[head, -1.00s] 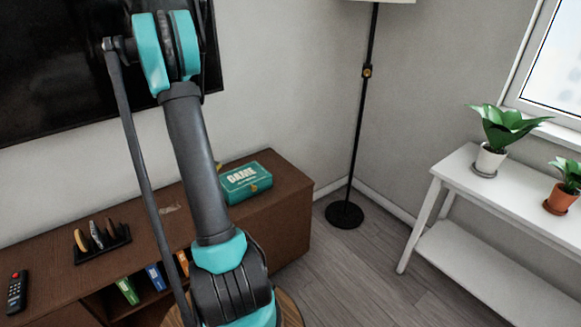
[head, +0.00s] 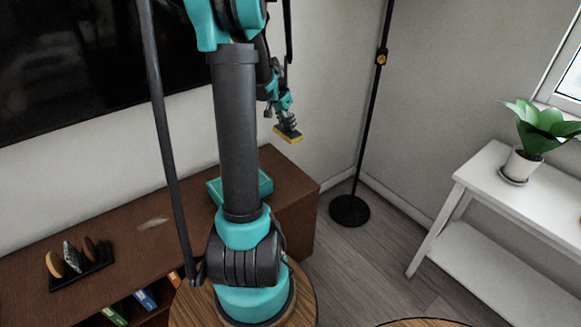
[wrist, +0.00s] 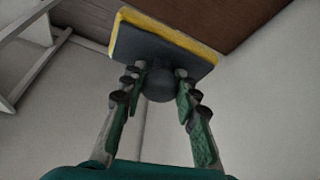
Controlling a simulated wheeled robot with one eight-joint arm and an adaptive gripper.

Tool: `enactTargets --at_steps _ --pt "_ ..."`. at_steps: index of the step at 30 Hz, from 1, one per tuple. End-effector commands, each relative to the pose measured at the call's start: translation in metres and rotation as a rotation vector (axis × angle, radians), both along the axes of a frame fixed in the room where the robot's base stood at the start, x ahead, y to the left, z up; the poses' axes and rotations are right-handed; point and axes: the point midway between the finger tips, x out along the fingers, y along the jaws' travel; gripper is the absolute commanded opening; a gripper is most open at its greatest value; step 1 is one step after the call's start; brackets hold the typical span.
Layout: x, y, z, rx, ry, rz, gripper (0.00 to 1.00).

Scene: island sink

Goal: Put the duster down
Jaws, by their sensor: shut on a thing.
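The duster (head: 289,134) has a dark grey block with a yellow edge. My gripper (head: 284,110) is shut on it and holds it in the air, above and right of the green box on the brown cabinet. In the wrist view the duster (wrist: 165,47) is tilted, its yellow strip on the far side, and my gripper's fingers (wrist: 160,82) close on its round dark knob from both sides. The duster appears clear of any surface.
The brown cabinet (head: 285,180) bears the green box (head: 265,185), partly hidden by my arm, and a dark holder (head: 83,275) with several upright items. A floor lamp (head: 349,210) stands right of it. A white shelf table (head: 500,190) bears a potted plant (head: 522,163).

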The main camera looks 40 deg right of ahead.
Motion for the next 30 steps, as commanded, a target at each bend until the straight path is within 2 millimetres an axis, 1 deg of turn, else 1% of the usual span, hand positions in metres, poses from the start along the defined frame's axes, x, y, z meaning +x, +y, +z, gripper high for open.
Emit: enactTargets --at_steps 5,12,18,22,30 --pt "0.0 -0.001 -0.036 0.0 0.0 -0.001 0.0" --pt "0.0 -0.001 -0.093 0.0 0.0 -0.001 0.0" --pt "0.0 -0.001 -0.135 0.0 0.0 -0.001 0.0" --pt "0.0 0.0 -0.151 0.0 0.0 -0.001 0.0" --pt "0.0 0.0 -0.166 0.0 0.0 -0.001 0.0"
